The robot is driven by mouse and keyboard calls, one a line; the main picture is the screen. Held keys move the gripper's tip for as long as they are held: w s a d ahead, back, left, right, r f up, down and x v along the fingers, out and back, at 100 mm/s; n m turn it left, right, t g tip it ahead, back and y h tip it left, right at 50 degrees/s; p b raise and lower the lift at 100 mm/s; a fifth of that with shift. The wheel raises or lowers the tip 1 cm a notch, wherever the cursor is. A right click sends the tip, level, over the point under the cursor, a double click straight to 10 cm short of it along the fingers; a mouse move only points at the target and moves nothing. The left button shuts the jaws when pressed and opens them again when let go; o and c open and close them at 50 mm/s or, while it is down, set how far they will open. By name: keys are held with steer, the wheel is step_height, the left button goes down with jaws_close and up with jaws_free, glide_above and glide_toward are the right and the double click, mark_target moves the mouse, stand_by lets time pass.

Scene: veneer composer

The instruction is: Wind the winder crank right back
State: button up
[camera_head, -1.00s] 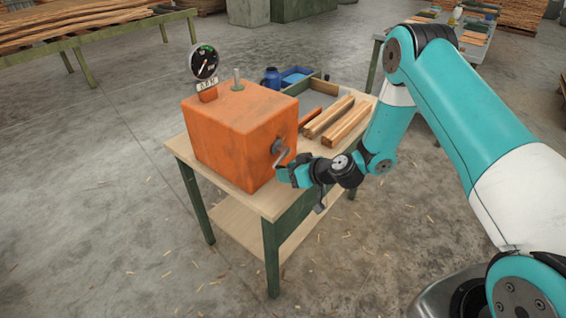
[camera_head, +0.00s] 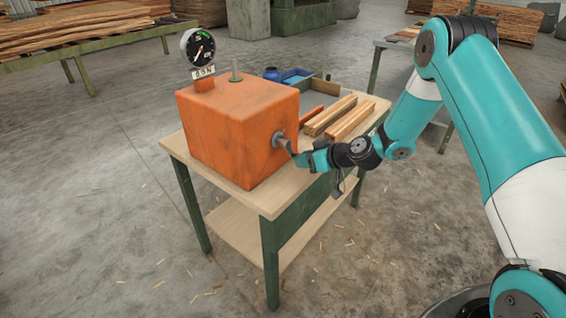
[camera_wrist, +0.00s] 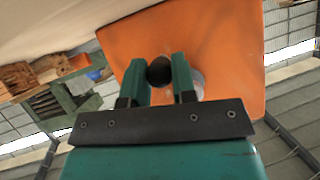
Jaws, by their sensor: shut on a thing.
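The winder is an orange box (camera_head: 232,130) on a wooden-topped table, and it also fills much of the wrist view (camera_wrist: 222,38). A crank (camera_head: 281,141) comes out of its right face, with its hub and a short length of arm showing. My gripper (camera_head: 306,158) is at the outer end of the crank. In the wrist view my gripper (camera_wrist: 163,80) is shut on the dark round crank handle (camera_wrist: 159,71), which sits between the two green fingers. A dial gauge (camera_head: 198,46) stands on the box with a small plate below it; I cannot read it surely.
Wooden strips (camera_head: 345,118) lie on the table (camera_head: 262,201) behind the crank. A blue tray (camera_head: 297,76) and a blue container (camera_head: 271,73) are at its back. The floor around the table is clear apart from wood chips.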

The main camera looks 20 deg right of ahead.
steer(key=o, duration=0.6)
steer(key=shift+r, duration=0.1)
